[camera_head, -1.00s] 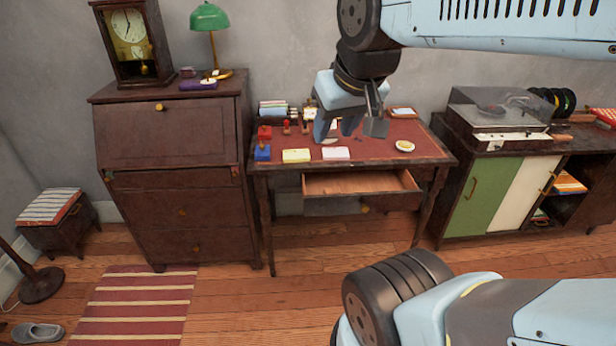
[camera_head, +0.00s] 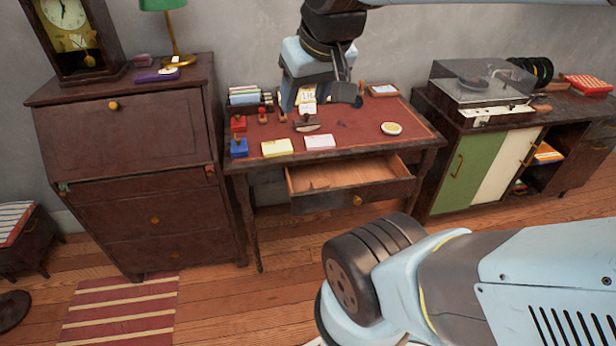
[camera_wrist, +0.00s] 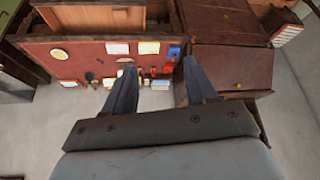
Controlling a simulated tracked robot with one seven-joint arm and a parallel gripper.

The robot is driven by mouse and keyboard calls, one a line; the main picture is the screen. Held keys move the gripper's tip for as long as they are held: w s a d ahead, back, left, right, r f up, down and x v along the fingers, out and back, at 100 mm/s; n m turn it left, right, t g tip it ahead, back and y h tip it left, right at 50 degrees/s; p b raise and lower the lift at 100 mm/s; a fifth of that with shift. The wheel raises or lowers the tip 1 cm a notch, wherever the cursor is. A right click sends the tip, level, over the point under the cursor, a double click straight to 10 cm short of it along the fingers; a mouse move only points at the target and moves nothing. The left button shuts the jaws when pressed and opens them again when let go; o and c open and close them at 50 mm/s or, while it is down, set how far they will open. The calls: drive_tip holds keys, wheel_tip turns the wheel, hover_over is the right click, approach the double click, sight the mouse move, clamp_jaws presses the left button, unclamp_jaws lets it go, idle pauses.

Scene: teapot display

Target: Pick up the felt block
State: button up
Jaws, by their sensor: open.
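I cannot tell for sure which thing is the felt block. A small brown item (camera_head: 541,108) lies beside the record player, too small to make out. A dark rocker-shaped piece (camera_head: 306,125) sits on the red desk top. A purple item (camera_head: 157,75) with something pale on it lies on the bureau. My gripper (camera_head: 318,98) is over the back of the desk, open, with nothing seen between its fingers. In the wrist view my gripper (camera_wrist: 160,70) has its two fingers apart, with the desk and bureau beyond.
The desk (camera_head: 365,130) has an open drawer (camera_head: 340,178) at its front. Red and blue blocks (camera_head: 239,146), paper pads (camera_head: 277,148) and a round dish (camera_head: 391,129) stand on it. The bureau (camera_head: 120,130) is at left; the record player (camera_head: 482,90) stands on a right-hand cabinet.

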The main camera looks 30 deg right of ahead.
drive_tip(key=o, duration=0.7)
drive_tip(key=shift+m+h, duration=0.3)
drive_tip(key=shift+h, duration=0.1)
drive_tip(key=w+d+f, duration=0.1)
drive_tip(key=w, duration=0.1)
drive_tip(key=w+d+f, duration=0.1)
drive_tip(key=w+f, duration=0.1)
drive_tip(key=w, duration=0.1)
drive_tip(key=w+d+f, duration=0.1)
drive_tip(key=w+f, duration=0.1)
drive_tip(key=w, duration=0.1)
drive_tip(key=shift+w+d+f, duration=0.15)
drive_tip(key=shift+w+f, duration=0.05)
drive_tip(key=shift+w, duration=0.05)
drive_tip(key=shift+o, duration=0.2)
drive_tip(key=m+g, duration=0.1)
drive_tip(key=m, duration=0.1)
hover_over(320, 183)
drive_tip(key=s+a, duration=0.1)
drive_tip(key=s, duration=0.2)
wheel_tip(320, 183, down, 38)
drive_tip(key=shift+a+r, duration=0.1)
drive_tip(key=shift+a, duration=0.05)
drive_tip(key=shift+d+x, duration=0.2)
drive_tip(key=shift+x, duration=1.2)
drive_tip(key=shift+d+x, duration=0.2)
drive_tip(key=shift+x, duration=1.2)
